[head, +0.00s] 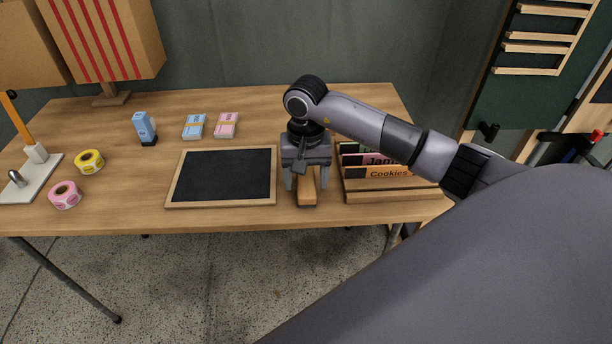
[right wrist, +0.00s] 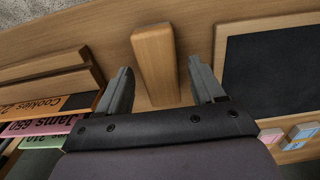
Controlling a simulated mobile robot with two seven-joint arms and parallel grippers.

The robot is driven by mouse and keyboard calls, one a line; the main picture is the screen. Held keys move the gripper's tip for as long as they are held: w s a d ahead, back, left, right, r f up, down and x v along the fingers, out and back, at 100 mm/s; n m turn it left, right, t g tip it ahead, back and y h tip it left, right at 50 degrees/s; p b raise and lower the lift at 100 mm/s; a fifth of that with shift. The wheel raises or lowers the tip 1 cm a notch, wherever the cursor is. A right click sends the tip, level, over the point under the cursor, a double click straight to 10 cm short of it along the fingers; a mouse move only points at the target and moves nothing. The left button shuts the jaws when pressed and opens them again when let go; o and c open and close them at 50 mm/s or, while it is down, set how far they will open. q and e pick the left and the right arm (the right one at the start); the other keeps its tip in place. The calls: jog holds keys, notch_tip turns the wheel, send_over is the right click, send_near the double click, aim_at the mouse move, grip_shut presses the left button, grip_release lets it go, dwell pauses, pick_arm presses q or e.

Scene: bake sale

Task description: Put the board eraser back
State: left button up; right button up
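The board eraser (head: 307,192) appears as a long, light wooden block on the table, between the small framed chalkboard (head: 225,176) and the card rack. My right gripper (head: 306,182) points down over it, open, with one finger to each side. In the right wrist view the eraser (right wrist: 155,55) runs between the spread fingertips (right wrist: 160,78), with a gap visible on each side. The gripper hides the eraser's far end in the head view. My left gripper is in neither view.
The wooden rack (head: 390,195) with labelled cards stands close to the right of the gripper. Blue (head: 194,126) and pink (head: 226,125) packs, a blue bottle-like item (head: 144,128) and yellow (head: 89,161) and pink (head: 65,194) tape rolls lie leftward. The table's back right is clear.

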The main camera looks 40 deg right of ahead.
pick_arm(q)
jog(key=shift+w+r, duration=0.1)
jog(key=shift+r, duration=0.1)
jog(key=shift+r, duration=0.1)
